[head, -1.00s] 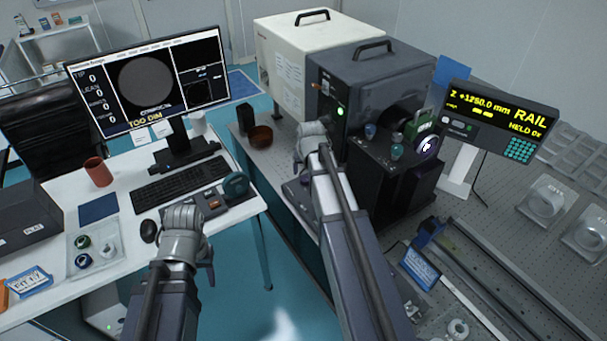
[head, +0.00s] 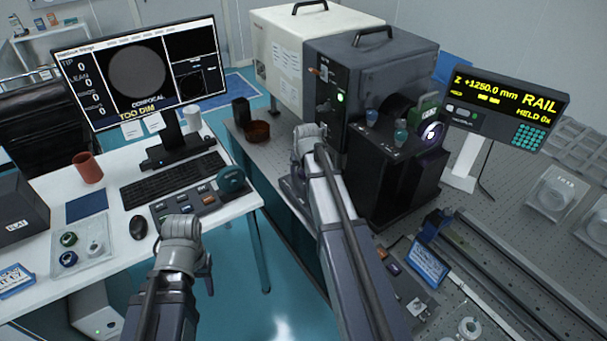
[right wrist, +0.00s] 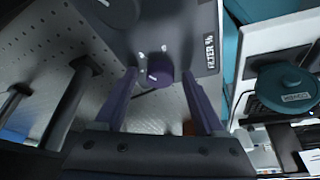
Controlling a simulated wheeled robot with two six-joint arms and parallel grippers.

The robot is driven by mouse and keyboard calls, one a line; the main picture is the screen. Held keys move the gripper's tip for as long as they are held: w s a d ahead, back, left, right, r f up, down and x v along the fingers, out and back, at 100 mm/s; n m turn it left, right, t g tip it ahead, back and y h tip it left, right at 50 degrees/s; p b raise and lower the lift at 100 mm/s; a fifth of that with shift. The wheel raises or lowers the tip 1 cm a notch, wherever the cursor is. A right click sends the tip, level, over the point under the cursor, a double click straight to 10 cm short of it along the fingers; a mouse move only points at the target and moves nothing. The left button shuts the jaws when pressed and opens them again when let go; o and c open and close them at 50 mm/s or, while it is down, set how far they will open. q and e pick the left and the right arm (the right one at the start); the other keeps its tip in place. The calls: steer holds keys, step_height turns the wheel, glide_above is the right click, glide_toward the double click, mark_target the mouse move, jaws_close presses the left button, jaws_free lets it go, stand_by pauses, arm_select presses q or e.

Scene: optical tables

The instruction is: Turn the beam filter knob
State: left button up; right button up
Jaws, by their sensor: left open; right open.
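A purple filter knob (right wrist: 159,70) with a pale pointer line sits on a grey panel beside a partly legible label (right wrist: 210,48) that appears to read FILTER. In the right wrist view my right gripper (right wrist: 160,80) is open, with one finger on each side of the knob; I cannot tell whether either finger touches it. In the head view my right gripper (head: 309,140) is in front of the dark grey instrument box (head: 375,70), and the knob cannot be made out there. My left gripper (head: 185,235) is open near the desk's front edge, its fingertips hard to see.
A monitor (head: 140,75) on the white desk reads TOO DIM. A rail display (head: 505,105) stands on the perforated optical table (head: 500,215) at right.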

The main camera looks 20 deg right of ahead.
jaws_close()
stand_by(0.5)
steer(key=shift+n, duration=0.3)
steer(key=n+y, duration=0.2)
steer(key=n, duration=0.2)
steer(key=shift+d, duration=0.2)
steer(key=shift+d+n+y, duration=0.1)
steer(key=shift+n+y, duration=0.5)
steer(key=shift+n, duration=1.3)
